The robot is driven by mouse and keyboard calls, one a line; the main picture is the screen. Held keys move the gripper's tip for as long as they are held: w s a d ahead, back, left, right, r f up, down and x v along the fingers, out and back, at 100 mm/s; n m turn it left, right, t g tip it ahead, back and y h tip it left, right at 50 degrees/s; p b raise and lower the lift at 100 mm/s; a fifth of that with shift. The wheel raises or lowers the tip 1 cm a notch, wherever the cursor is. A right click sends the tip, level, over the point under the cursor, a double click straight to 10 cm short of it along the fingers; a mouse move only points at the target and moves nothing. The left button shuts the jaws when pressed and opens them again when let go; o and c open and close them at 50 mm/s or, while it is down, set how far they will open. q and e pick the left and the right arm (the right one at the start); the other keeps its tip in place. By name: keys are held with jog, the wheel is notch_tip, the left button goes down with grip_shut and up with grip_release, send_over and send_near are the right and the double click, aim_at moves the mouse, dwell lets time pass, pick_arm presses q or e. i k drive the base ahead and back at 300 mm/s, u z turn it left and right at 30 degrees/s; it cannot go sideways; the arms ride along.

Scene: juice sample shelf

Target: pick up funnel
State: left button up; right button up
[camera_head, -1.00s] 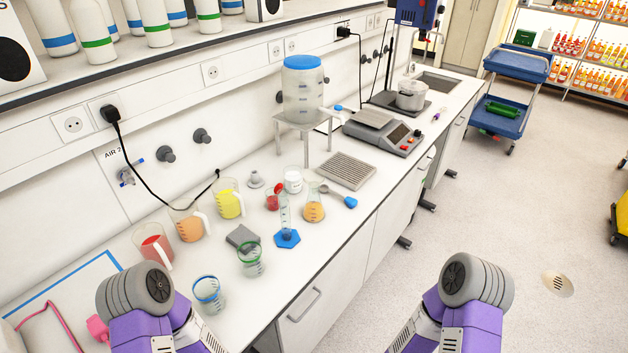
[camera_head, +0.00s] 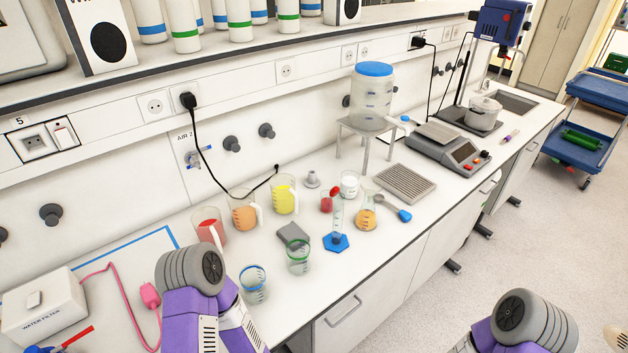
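A small grey piece with a wide base and a narrow top (camera_head: 312,179), which looks like the funnel standing mouth down, is on the white bench near the wall. It stands between the beaker of yellow liquid (camera_head: 285,197) and a white jar (camera_head: 349,184), apart from both. Nothing covers it. Parts of my two purple and grey arms show at the bottom of the view, well short of it. Neither of my grippers is in view.
In front of the funnel are a grey block (camera_head: 292,236), a green-rimmed beaker (camera_head: 298,257), a blue-based cylinder (camera_head: 336,240) and an orange flask (camera_head: 366,214). A stand (camera_head: 367,138) with a big clear container is behind right. A black cord hangs on the left.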

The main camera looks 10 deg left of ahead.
aim_at(372, 186)
jog(key=z, duration=1.5)
jog(key=i, duration=2.35)
jog(key=u, duration=3.95)
